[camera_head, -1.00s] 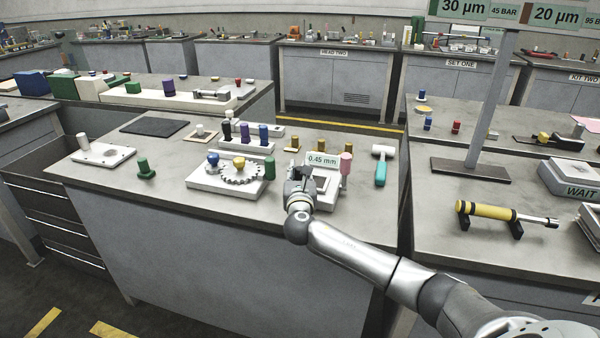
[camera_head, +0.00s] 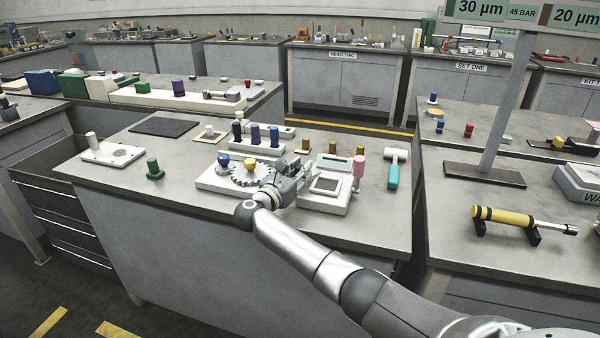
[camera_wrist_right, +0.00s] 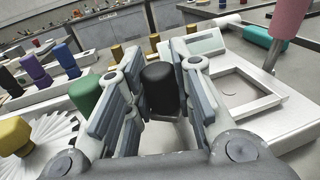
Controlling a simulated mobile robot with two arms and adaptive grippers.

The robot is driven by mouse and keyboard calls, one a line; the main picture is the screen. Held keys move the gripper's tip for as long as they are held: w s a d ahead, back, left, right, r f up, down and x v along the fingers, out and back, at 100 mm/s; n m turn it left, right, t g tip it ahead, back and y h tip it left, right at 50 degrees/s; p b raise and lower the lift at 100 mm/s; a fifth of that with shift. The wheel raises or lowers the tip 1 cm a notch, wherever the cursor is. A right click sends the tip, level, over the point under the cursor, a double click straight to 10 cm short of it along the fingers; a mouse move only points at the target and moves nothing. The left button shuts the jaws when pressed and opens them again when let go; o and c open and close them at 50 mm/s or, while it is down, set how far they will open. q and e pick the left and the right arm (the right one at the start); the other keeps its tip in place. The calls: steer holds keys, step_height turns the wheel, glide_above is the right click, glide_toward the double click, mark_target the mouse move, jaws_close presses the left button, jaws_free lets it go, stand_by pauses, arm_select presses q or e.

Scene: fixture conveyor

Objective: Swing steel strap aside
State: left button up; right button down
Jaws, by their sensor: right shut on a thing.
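My right gripper (camera_head: 287,182) is over the bench between the gear fixture and the white gauge block. In the right wrist view its fingers (camera_wrist_right: 155,80) stand on both sides of a black knob (camera_wrist_right: 160,90) and are shut on it. A green knob (camera_wrist_right: 85,97) is close beside the left finger. I cannot make out a steel strap; whatever is under the black knob is hidden by my gripper. The toothed gear (camera_head: 243,178) lies on a white base (camera_head: 208,183) with a blue knob (camera_head: 223,161) and a yellow knob (camera_head: 249,164). My left gripper is not in view.
The gauge block (camera_head: 322,203) has a square recess and a small display; a pink-topped post (camera_head: 358,170) stands at its right. A teal-handled hammer (camera_head: 393,172) lies farther right. A rack of coloured knobs (camera_head: 240,143) is behind the gear.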

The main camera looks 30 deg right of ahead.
stand_by(0.4)
steer(key=c, duration=1.2)
jaws_free()
steer(key=shift+c, duration=0.2)
steer(key=v, duration=1.2)
steer(key=shift+w+a, duration=0.1)
